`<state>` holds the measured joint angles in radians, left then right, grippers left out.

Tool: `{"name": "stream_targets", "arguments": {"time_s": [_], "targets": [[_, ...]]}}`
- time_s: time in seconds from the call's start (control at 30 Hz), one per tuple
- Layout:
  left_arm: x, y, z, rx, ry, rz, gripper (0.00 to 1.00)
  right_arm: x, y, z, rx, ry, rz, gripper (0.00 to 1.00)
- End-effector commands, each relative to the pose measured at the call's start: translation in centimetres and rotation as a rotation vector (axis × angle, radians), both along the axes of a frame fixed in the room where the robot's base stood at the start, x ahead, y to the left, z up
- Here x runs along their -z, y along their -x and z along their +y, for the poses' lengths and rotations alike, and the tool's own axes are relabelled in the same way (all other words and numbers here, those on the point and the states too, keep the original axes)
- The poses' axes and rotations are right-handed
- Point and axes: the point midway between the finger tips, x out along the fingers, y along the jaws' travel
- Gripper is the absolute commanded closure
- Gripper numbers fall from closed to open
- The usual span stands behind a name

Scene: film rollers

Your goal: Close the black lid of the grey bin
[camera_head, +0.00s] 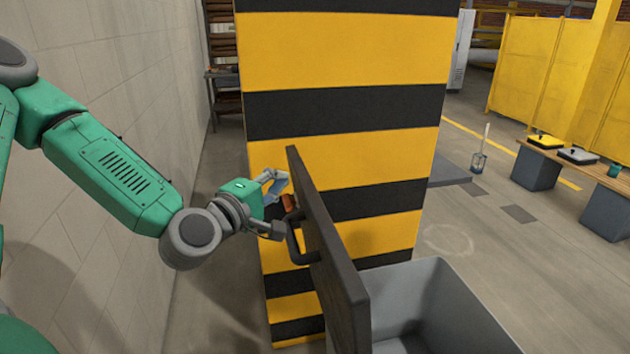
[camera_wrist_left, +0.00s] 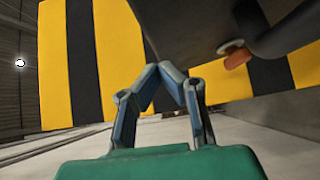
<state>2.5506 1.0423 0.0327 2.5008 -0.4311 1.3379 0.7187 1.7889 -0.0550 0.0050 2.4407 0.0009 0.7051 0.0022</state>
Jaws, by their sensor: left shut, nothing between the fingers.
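The grey bin (camera_head: 446,290) stands at the bottom right of the head view, its mouth uncovered and its lower part cut off by the frame. Its black lid (camera_head: 332,255) stands steeply up at the bin's left side. A dark bar handle (camera_head: 294,243) is on the lid's left face. My left gripper (camera_head: 279,183) is beside that face, near the lid's upper end and above the handle. Its fingers are shut and empty; their tips meet in the left wrist view (camera_wrist_left: 164,66). There the lid (camera_wrist_left: 190,28) and handle (camera_wrist_left: 290,32) show above and right. My right gripper is not in view.
A yellow-and-black striped pillar (camera_head: 350,110) stands right behind the lid and gripper. A pale block wall (camera_head: 120,60) runs along the left. A small orange part (camera_head: 289,202) shows by the handle. A bench (camera_head: 565,160) stands far right; floor between is mostly clear.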

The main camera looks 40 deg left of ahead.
Motion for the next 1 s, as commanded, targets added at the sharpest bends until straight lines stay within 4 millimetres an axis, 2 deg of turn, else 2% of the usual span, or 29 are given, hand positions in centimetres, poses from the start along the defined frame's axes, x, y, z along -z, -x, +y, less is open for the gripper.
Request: {"name": "stream_targets", "arguments": {"time_s": [0.03, 0.2, 0.5, 0.6, 0.8, 1.0], "targets": [[0.3, -0.3, 0.0, -0.001, -0.001, -0.005, 1.0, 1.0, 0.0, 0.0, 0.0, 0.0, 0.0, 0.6], [0.2, -1.2, 0.3, -0.001, 0.003, -0.005, 1.0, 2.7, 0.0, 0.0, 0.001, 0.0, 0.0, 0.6], [0.1, -6.4, 1.0, -0.002, 0.002, 0.001, 1.0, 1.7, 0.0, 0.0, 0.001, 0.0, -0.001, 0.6], [0.1, -7.4, -0.2, 0.002, 0.001, 0.002, 1.0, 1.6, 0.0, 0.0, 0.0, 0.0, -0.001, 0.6], [0.0, -8.8, -1.7, 0.0, 0.002, 0.001, 1.0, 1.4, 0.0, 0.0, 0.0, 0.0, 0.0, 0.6], [0.0, -9.1, -2.0, -0.001, 0.003, 0.0, 1.0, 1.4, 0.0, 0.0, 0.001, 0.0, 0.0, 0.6]]}}
